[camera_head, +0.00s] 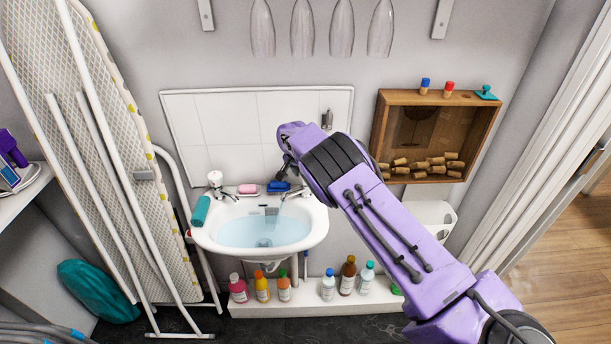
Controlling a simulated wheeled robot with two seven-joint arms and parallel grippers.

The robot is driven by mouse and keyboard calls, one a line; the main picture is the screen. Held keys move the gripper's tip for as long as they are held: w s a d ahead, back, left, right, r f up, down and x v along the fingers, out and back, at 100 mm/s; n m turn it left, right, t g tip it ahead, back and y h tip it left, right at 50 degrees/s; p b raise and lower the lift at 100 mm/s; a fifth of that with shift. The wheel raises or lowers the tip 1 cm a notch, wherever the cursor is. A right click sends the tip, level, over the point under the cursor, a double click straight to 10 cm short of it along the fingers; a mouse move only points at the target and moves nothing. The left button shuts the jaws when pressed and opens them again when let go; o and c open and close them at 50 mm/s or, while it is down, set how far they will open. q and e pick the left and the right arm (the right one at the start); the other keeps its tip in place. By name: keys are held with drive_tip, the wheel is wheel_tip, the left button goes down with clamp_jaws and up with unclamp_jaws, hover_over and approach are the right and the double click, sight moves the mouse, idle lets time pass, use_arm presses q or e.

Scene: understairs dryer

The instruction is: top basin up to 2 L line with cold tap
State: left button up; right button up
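The white basin (205,238) is on the wall and holds clear, pale blue water (250,230). I cannot read a 2 L line in it. A tap with a white top (215,181) stands at the basin's back left. A second tap (303,191) at the back right is mostly hidden by my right arm. A faint streak below it may be running water; I cannot be sure. My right gripper (286,172) is over the basin's back right edge, close to this tap. Its fingers are small and partly hidden, so contact and opening are unclear. My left gripper is out of view.
A pink soap (248,188) and a blue item (278,187) lie on the basin's back ledge; a teal roll (201,210) is at its left. Several bottles (262,288) stand on a low ledge below. An ironing board (100,150) leans left; a wooden box (440,98) hangs right.

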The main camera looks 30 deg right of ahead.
drive_tip(key=shift+w+m+g+b, duration=0.15)
drive_tip(key=shift+m+g+b, duration=0.45)
drive_tip(key=shift+m+b, duration=0.85)
drive_tip(key=shift+m+p, duration=0.35)
drive_tip(key=shift+m, duration=0.2)
drive_tip(key=o, duration=1)
drive_tip(key=shift+r, duration=0.1)
drive_tip(key=b+v, duration=0.1)
drive_tip(key=v, duration=0.9)
drive_tip(key=shift+a+r+b, duration=0.15)
drive_tip(key=shift+a+b, duration=0.1)
drive_tip(key=shift+b, duration=0.15)
